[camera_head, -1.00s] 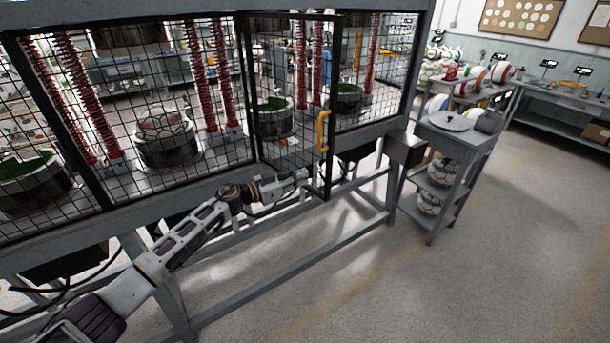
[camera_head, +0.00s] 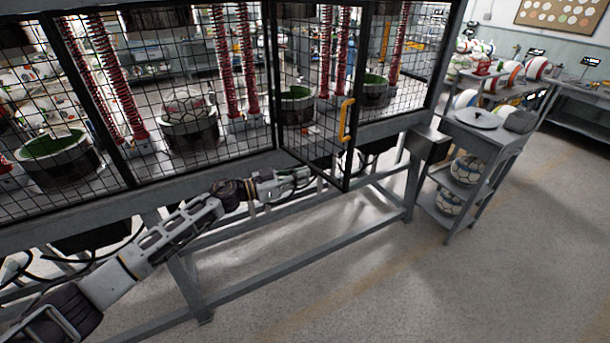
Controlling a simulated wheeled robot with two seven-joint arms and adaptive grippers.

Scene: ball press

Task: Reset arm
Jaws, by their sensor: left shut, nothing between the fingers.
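My left arm comes in from the lower left and reaches along the front of the ball press (camera_head: 235,165). My left gripper (camera_head: 303,174) is shut and empty, just below and in front of the mesh, beside the lower part of the door. The mesh door (camera_head: 310,120) stands ajar, swung outward, with a yellow handle (camera_head: 346,120) on its free edge. Whether the gripper touches the door cannot be told. A ball (camera_head: 184,106) sits in a dark round mould behind the mesh. My right gripper is not in view.
A grey cart (camera_head: 482,140) with balls on its lower shelves stands right of the press. A grey control box (camera_head: 428,144) juts from the press's right end. The floor (camera_head: 390,275) in front is clear.

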